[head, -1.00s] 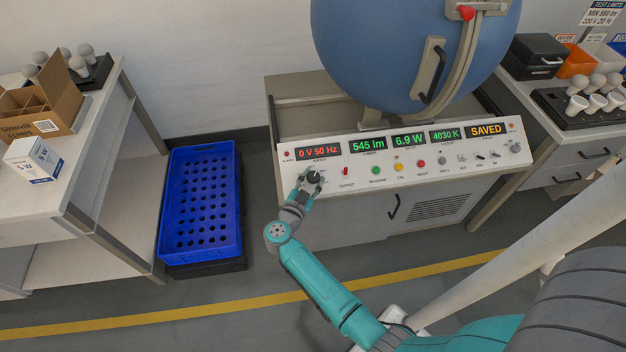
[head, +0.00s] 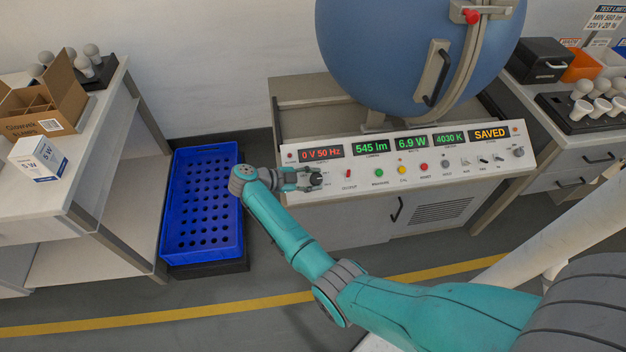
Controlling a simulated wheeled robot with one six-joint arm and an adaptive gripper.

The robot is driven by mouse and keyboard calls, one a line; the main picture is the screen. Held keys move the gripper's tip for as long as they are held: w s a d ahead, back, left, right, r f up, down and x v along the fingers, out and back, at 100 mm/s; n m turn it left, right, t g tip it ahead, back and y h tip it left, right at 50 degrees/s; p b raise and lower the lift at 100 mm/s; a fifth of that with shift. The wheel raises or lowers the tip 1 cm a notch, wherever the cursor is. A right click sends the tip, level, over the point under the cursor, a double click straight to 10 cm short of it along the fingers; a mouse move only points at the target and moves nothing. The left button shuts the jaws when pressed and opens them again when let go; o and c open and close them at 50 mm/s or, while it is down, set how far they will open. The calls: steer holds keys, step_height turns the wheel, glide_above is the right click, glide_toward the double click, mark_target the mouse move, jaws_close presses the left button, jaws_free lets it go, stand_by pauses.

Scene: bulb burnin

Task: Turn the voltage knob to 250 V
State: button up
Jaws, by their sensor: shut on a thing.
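The voltage knob (head: 316,179) is a dark round knob at the left end of the sloped white control panel (head: 345,173). My gripper (head: 311,180) reaches it from the left and is shut on it, with its fingers around the knob. The knob's pointer and most of its scale are too small or hidden to read. The red voltage display (head: 320,153) above the knob reads 0 V 50 Hz. The other displays read 545 lm, 6.9 W, 4030 K and SAVED.
A red switch (head: 348,173) sits just right of the knob, with several coloured buttons further right. The large blue sphere (head: 400,60) stands behind the panel. A blue crate (head: 166,225) lies left, below my wrist. A bench with a cardboard box (head: 28,112) is further left.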

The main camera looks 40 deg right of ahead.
steer(key=shift+d+r+m+g+y, duration=0.1)
steer(key=shift+d+m+g+y, duration=0.05)
steer(key=shift+m+g+y, duration=0.95)
steer(key=shift+m+y, duration=0.3)
steer(key=shift+m, duration=0.1)
steer(key=o, duration=1.1)
steer(key=shift+o, duration=0.2)
